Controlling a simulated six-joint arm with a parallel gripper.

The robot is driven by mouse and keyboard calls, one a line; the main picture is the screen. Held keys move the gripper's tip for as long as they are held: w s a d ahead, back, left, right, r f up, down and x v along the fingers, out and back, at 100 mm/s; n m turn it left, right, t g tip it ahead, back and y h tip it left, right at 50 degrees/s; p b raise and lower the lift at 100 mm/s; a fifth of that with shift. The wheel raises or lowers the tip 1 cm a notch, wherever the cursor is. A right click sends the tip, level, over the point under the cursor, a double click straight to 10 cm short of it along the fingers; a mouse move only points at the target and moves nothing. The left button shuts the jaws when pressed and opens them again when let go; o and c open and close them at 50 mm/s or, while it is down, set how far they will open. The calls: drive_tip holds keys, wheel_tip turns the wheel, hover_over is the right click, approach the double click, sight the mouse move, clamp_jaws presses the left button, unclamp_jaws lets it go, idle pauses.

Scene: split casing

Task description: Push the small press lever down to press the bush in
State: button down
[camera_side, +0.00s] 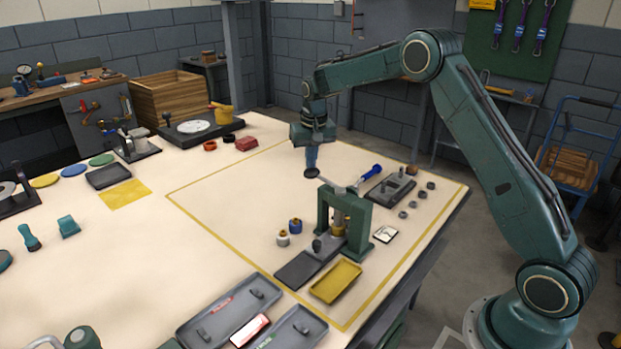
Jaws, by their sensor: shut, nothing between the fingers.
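The small green press (361,232) stands on the table inside the yellow outline. Its lever (330,182) is a pale bar that slopes up to the left and ends in a dark round knob (311,174). My gripper (311,168) is shut and points down right over the knob. I cannot tell whether it touches the knob or is just above it. A brass-coloured part (338,230), perhaps the bush, shows under the press frame. How deep it sits cannot be seen.
A dark plate (298,268) and a yellow tray (336,281) lie in front of the press. Two small cylinders, one blue (295,226) and one white (283,239), stand to its left. A blue-handled screwdriver (369,173) and a grey fixture (391,188) lie behind it.

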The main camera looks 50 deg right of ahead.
wheel_tip(320, 180, up, 11)
idle(1.4)
drive_tip(key=s+a+r+n+t, duration=0.15)
drive_tip(key=s+a+r, duration=0.3)
drive_tip(key=s, duration=0.45)
drive_tip(key=s+a+r+n+t, duration=0.15)
drive_tip(key=s+a+r, duration=0.35)
drive_tip(key=s, duration=0.5)
drive_tip(key=s+a+f+n, duration=0.1)
drive_tip(key=s+a+f, duration=0.1)
drive_tip(key=s, duration=0.8)
drive_tip(key=s+a+f+n+t, duration=0.1)
drive_tip(key=s+a+f+n, duration=0.1)
drive_tip(key=s, duration=0.8)
drive_tip(key=shift+s+a+f+y, duration=0.2)
drive_tip(key=shift+s+f+y, duration=0.15)
drive_tip(key=shift+f, duration=0.3)
